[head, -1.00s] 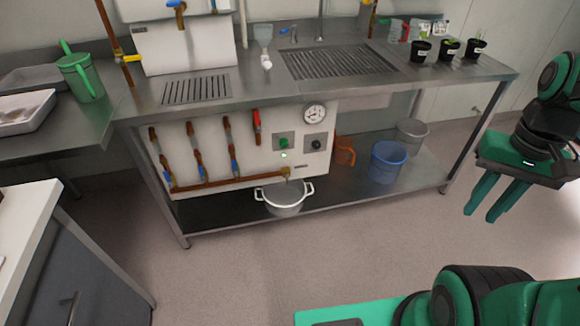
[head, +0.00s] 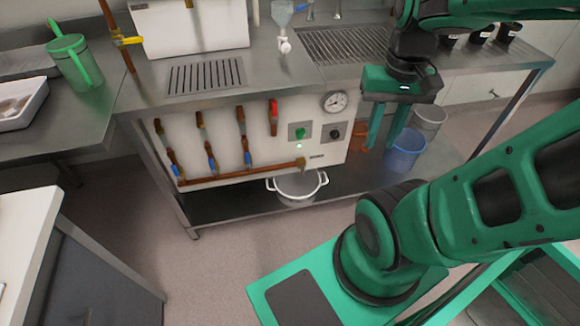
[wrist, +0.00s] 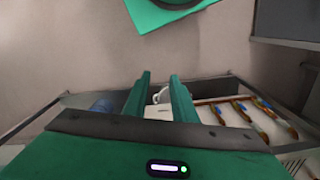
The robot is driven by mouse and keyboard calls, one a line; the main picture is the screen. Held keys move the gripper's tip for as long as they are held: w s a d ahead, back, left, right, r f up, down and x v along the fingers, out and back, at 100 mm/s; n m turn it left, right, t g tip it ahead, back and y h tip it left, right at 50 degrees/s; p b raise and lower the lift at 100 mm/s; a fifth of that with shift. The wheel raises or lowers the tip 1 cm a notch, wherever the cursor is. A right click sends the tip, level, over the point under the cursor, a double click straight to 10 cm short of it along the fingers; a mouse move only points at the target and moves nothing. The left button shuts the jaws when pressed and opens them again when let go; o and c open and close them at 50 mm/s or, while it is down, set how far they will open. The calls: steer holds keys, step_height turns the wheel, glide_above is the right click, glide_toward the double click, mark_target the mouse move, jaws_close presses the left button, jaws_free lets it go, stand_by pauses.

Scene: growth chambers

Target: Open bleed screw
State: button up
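The white panel (head: 225,160) under the bench carries copper pipes with blue-handled valves (head: 210,160), a red-handled valve (head: 273,115), a round gauge (head: 335,102), a green knob (head: 300,133) and a black knob (head: 335,133). A brass outlet (head: 302,163) at the end of the lower pipe sits above a white pot (head: 298,187). I cannot tell which small part is the bleed screw. My gripper (head: 381,145) is open and empty, fingers pointing down, right of the panel and apart from it. In the wrist view its two fingers (wrist: 160,80) stand apart, with the copper pipes (wrist: 245,110) to the right.
A blue bucket (head: 404,152) and a grey bucket (head: 430,118) stand on the lower shelf behind my gripper. The steel bench top (head: 205,95) overhangs the panel. A white-topped counter (head: 22,235) is at left. The floor before the shelf is clear.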

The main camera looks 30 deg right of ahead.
steer(key=shift+d, duration=0.1)
steer(key=n+t+h, duration=0.1)
steer(key=n+t, duration=0.2)
steer(key=t, duration=0.1)
glide_above(304, 170)
steer(key=s, duration=0.4)
step_height(304, 170, down, 41)
steer(key=x, duration=1)
steer(key=shift+w+a+f, duration=0.1)
steer(key=shift+w+a, duration=0.2)
steer(key=shift+w, duration=0.15)
